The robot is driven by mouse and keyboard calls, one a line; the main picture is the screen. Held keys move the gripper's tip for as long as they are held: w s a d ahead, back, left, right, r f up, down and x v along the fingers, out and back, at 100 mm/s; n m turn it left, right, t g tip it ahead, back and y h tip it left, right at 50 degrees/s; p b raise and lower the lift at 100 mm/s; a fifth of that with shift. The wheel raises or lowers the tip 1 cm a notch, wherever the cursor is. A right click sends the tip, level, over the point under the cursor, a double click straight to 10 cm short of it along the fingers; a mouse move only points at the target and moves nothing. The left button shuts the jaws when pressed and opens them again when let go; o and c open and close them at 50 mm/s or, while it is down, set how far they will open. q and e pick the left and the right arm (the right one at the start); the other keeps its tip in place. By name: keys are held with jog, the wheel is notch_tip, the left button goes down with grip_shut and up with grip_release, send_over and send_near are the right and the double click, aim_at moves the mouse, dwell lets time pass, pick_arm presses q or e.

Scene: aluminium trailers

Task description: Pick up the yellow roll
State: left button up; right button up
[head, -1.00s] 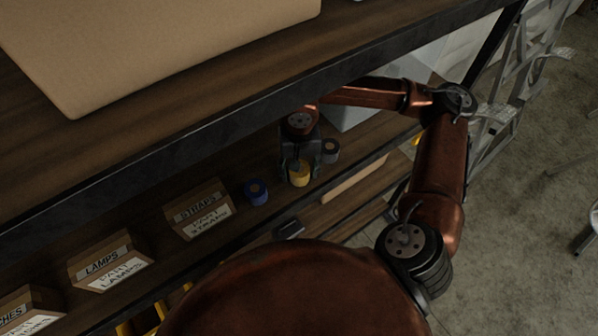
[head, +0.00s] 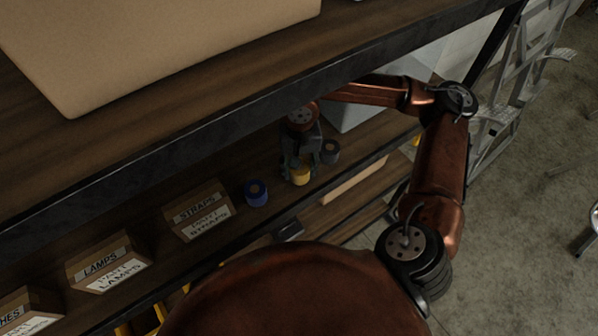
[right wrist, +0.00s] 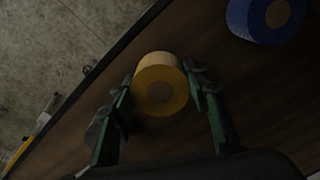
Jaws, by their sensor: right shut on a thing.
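I cannot tell whether the roll touches the shelf. My left gripper is not in view.
Labelled boxes, including the straps box (head: 198,211), line the shelf further left. The upper shelf's edge (head: 240,115) lies above my right forearm.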

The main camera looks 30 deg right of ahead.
notch_tip(320, 180, up, 2)
jog(key=shift+r+b, duration=0.1)
jog(key=shift+b, duration=0.35)
jog(key=s+d+b, duration=0.1)
jog(key=s+b, duration=0.9)
jog(key=s, duration=0.8)
jog(key=shift+d, duration=0.15)
